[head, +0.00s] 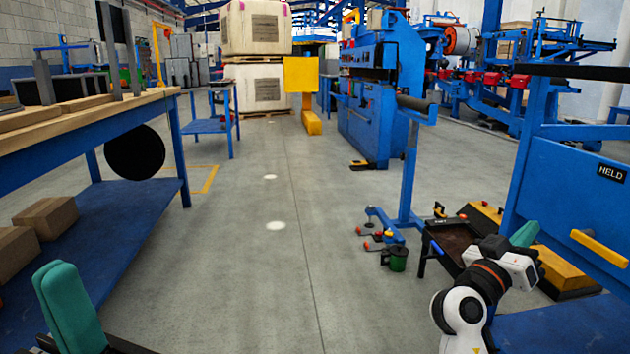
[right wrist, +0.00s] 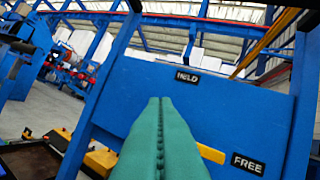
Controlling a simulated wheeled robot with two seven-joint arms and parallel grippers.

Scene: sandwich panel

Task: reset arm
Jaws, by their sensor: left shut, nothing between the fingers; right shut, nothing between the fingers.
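My left gripper (head: 72,305) shows its green fingers at the bottom left of the head view, beside the blue workbench. Its fingers are shut and hold nothing. My right gripper (head: 525,234) is at the lower right of the head view, mostly hidden behind my own white and black wrist. In the right wrist view its two green fingers (right wrist: 160,140) are pressed together with nothing between them. They point towards a blue panel (right wrist: 215,110), which also shows in the head view (head: 565,185). I cannot tell the gap between fingertips and panel.
The panel carries a HELD label (head: 611,173), a FREE label (right wrist: 248,163) and a yellow handle (head: 599,248). A dark tray (head: 455,240) stands beside my right wrist. The workbench (head: 90,135) borders the left. The grey floor (head: 240,270) between is clear.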

